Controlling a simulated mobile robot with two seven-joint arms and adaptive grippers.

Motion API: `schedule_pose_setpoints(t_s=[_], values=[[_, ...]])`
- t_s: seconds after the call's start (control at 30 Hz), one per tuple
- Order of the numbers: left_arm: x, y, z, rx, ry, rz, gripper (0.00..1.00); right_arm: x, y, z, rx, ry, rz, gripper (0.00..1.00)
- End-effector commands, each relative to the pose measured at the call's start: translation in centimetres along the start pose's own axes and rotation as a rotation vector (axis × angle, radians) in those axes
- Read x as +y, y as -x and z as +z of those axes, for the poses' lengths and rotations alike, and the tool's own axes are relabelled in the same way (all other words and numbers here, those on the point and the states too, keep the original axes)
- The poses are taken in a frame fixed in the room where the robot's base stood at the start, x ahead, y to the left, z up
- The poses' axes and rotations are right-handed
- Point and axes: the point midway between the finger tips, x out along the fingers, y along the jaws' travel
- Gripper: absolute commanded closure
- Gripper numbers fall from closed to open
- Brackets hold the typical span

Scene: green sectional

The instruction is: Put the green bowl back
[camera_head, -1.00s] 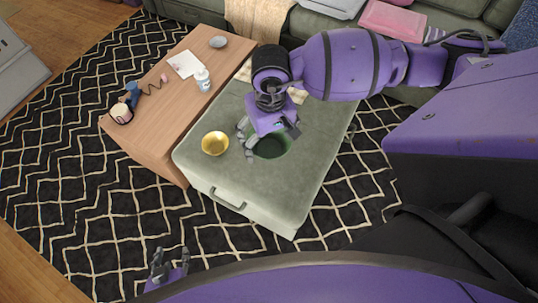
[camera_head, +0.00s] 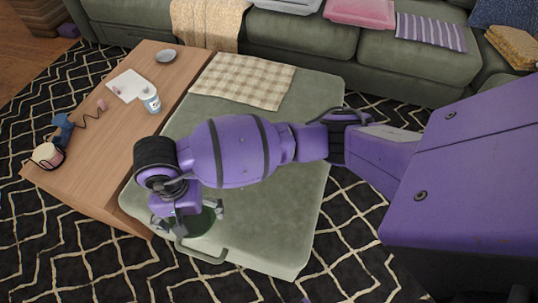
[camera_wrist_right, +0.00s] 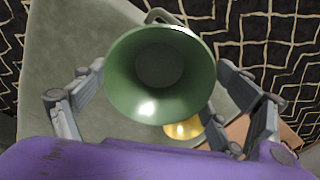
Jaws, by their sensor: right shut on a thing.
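The green bowl (camera_head: 204,222) is at the front left part of the green ottoman (camera_head: 275,225), partly covered by my right gripper (camera_head: 187,226). My right gripper is shut on the green bowl. In the right wrist view the green bowl (camera_wrist_right: 160,72) faces the camera with its open side, empty, between the fingers of the gripper (camera_wrist_right: 160,105). I cannot tell whether it is raised off the ottoman. A golden bowl (camera_wrist_right: 185,128) shows partly behind it there; my arm hides it in the head view. My left gripper is out of view.
A checkered cloth (camera_head: 244,80) lies at the ottoman's back. The wooden table (camera_head: 105,150) on the left holds a white bottle (camera_head: 150,99), paper (camera_head: 127,86), a grey dish (camera_head: 166,56) and a blue corded object (camera_head: 62,128). A green sofa (camera_head: 300,45) stands behind.

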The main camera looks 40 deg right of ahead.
Motion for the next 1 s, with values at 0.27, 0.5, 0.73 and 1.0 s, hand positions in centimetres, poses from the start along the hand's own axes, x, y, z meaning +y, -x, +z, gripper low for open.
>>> schedule_pose_setpoints(t_s=[0.27,0.5,0.73,1.0], values=[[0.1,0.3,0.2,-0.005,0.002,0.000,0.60,4.7,-2.6,-4.5,0.005,-0.008,0.003,0.46],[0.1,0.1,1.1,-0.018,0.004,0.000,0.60,8.0,-6.6,-7.4,0.001,-0.004,0.003,0.46],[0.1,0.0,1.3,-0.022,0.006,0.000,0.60,9.3,-8.6,-8.6,0.002,-0.002,0.001,0.46],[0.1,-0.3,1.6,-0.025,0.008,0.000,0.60,9.9,-11.9,-9.0,-0.002,-0.002,0.000,0.46]])
